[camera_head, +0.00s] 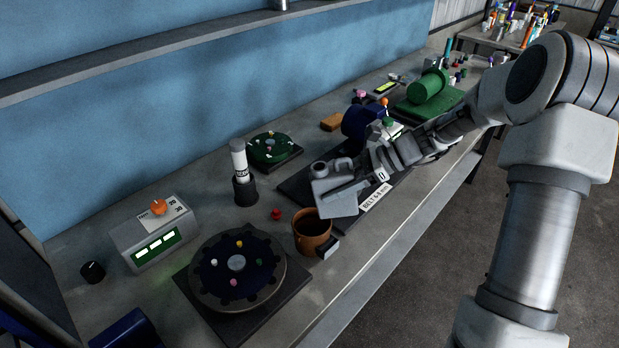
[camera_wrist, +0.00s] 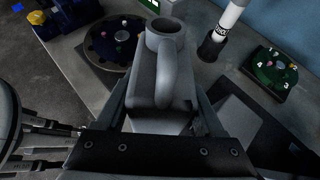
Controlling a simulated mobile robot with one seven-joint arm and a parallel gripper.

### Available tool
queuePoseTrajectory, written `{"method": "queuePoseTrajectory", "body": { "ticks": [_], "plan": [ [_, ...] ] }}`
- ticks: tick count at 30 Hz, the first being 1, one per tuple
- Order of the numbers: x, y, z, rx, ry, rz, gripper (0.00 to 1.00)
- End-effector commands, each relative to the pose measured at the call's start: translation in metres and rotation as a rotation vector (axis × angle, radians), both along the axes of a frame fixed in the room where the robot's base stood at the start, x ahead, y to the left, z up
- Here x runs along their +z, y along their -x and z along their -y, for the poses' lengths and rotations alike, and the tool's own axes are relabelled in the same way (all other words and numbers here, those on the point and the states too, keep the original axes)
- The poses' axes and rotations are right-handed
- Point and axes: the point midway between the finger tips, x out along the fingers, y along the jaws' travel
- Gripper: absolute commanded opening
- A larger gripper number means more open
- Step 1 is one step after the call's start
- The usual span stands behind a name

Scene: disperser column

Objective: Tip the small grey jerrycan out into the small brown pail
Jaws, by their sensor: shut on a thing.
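The small grey jerrycan (camera_head: 333,200) is held by my gripper (camera_head: 372,180), which is shut on it. It looks roughly upright, with its round mouth at the top and its handle beside it. In the wrist view the jerrycan (camera_wrist: 150,85) sits between my fingers (camera_wrist: 160,125), its open mouth facing away from my wrist. The small brown pail (camera_head: 311,240) stands on the bench just in front and to the left of the jerrycan, in the head view. The jerrycan partly overlaps its rim there. I cannot make out the pail in the wrist view, nor the contents of either vessel.
A dark round plate (camera_head: 236,292) with coloured knobs lies left of the pail. A white cylinder in a black stand (camera_head: 244,190), a green disc (camera_head: 274,149) and a red knob (camera_head: 277,214) are behind. A dark flat plate (camera_head: 296,187) lies under the jerrycan. The bench's front edge is close.

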Motion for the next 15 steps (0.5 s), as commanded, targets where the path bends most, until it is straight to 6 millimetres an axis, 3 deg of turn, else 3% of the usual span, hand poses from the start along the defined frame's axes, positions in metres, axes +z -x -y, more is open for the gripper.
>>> {"method": "queuePoseTrajectory", "body": {
  "ticks": [9,15],
  "plan": [
    [0.0099,-0.0054,0.0,0.04,0.039,0.001,0.0],
    [0.0109,-0.0053,0.0042,0.043,0.174,0.001,0.0]
  ]
}}
